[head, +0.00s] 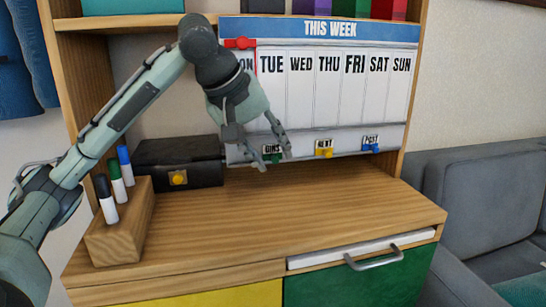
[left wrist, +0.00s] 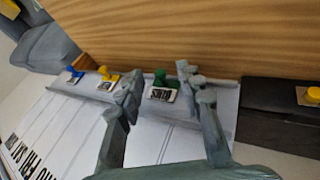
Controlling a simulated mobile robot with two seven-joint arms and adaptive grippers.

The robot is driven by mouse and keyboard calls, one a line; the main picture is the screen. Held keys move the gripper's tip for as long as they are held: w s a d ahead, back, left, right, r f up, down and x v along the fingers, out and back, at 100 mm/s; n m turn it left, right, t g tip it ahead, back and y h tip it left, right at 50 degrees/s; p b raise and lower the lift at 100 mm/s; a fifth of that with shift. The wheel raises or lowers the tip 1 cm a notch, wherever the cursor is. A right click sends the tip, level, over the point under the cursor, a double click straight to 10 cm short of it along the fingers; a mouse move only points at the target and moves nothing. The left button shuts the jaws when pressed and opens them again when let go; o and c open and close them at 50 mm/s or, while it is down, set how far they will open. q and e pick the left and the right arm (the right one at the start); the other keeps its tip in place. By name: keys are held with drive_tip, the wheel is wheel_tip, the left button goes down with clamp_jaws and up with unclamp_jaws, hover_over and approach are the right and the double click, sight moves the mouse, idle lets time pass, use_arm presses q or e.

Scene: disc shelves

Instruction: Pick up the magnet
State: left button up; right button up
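A weekly board (head: 335,95) headed "THIS WEEK" stands against the back of the shelf. Along its lower ledge sit a green magnet (head: 274,156), a yellow magnet (head: 324,152) and a blue magnet (head: 371,147), each with a small label. My left gripper (head: 275,161) is in front of the ledge at the green magnet, with its fingers spread apart. In the left wrist view the green magnet (left wrist: 160,80) shows between the open fingers; I cannot tell whether they touch it. The yellow magnet (left wrist: 108,80) and blue magnet (left wrist: 75,74) lie beyond one finger. My right gripper is not in view.
A black box (head: 200,160) with a yellow knob stands left of the board. A wooden holder (head: 118,235) with several markers is at the left. A red piece (head: 240,43) is at the board's top left. The wooden counter (head: 310,215) in front is clear.

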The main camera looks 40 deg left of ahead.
use_arm(q)
drive_tip(key=shift+c, duration=0.6)
clamp_jaws()
drive_tip(key=shift+r, duration=0.1)
